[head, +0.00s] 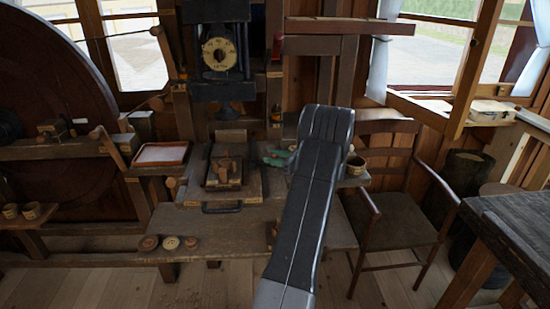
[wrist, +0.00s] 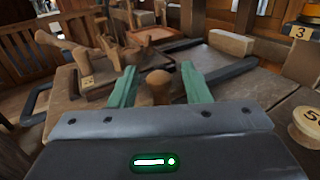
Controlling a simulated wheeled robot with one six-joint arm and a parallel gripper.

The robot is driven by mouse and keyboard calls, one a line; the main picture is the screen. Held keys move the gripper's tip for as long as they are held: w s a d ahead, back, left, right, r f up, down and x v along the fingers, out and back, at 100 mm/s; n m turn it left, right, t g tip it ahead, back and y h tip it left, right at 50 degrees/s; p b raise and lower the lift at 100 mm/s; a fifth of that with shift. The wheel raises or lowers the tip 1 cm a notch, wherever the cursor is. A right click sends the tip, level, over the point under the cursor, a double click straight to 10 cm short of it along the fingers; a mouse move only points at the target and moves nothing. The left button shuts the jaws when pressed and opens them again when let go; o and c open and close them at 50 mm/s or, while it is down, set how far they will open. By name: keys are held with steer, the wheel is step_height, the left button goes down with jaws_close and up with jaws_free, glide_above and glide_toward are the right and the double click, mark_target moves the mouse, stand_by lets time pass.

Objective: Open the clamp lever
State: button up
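My gripper (wrist: 160,78) is open, its two green fingers apart on either side of a round wooden knob (wrist: 158,80). I cannot tell whether the fingers touch the knob; it could be the end of the clamp lever, but its lower part is hidden by my gripper body. In the head view my gripper (head: 278,158) shows green beside the wooden work board, partly hidden by my arm. A wooden clamp-like fixture (head: 225,170) with upright pegs sits on the board left of my gripper. In the wrist view, turned wooden handles (wrist: 88,55) stand beyond the left finger.
A dark metal handle (head: 221,207) is on the board's front edge. Small round spools (head: 171,243) lie on the lower bench. A spool marked 5 (wrist: 308,128) and a block labelled 3 (wrist: 300,32) are at the right of the wrist view. A chair (head: 385,215) stands right of my arm.

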steer(key=b+v, duration=0.2)
steer(key=v, duration=1.1)
steer(key=shift+s+d+b, duration=0.2)
steer(key=shift+d+b, duration=0.1)
steer(key=shift+d, duration=0.05)
